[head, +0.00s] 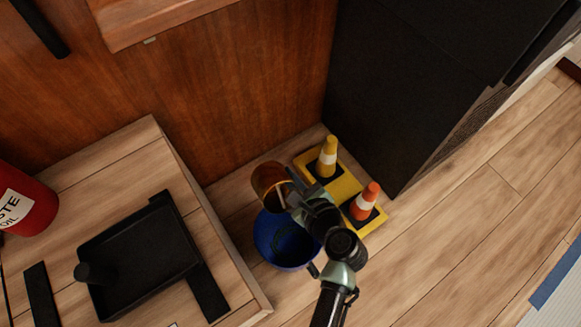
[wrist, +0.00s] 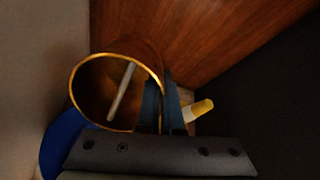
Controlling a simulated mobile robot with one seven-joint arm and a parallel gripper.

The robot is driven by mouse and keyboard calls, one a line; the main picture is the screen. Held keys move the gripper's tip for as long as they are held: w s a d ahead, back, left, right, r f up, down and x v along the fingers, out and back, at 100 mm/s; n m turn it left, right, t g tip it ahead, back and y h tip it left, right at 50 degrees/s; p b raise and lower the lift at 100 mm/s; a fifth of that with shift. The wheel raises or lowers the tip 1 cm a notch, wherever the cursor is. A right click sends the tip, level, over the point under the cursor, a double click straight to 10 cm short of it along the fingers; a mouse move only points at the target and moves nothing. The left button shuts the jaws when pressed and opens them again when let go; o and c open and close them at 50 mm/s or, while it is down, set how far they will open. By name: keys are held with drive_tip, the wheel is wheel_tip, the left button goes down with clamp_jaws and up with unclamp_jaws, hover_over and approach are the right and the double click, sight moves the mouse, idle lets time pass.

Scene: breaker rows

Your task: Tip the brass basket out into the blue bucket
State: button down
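The brass basket (head: 268,182) is a round, brown-gold vessel with a bright rim. It is up beside the back edge of the blue bucket (head: 262,238); its exact tilt is hard to tell. My gripper (head: 293,190) is at the basket's right side. In the wrist view the basket (wrist: 90,70) faces the camera with its mouth, and a pale stick-like thing (wrist: 122,90) lies inside. My gripper's fingers (wrist: 162,104) close on the basket's right wall, across the rim. The blue bucket (wrist: 58,145) shows partly at lower left. My arm covers part of the bucket in the head view.
A wooden bench (head: 235,275) with a black tray (head: 140,260) is at left. Floor at right is clear.

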drive_tip(key=shift+w+a+r+g+h+p, duration=0.1)
drive_tip(key=shift+w+r+g+h+p, duration=0.2)
drive_tip(key=shift+p, duration=0.85)
drive_tip(key=shift+s+r+g+h+p, duration=0.1)
drive_tip(key=shift+r+g+p, duration=0.25)
drive_tip(key=shift+p, duration=0.8)
drive_tip(key=shift+w+a+f+g+p, duration=0.1)
drive_tip(key=shift+w+f+g+p, duration=0.25)
drive_tip(key=shift+p, duration=0.8)
drive_tip(key=shift+s+h, duration=0.15)
drive_tip(key=shift+h, duration=0.15)
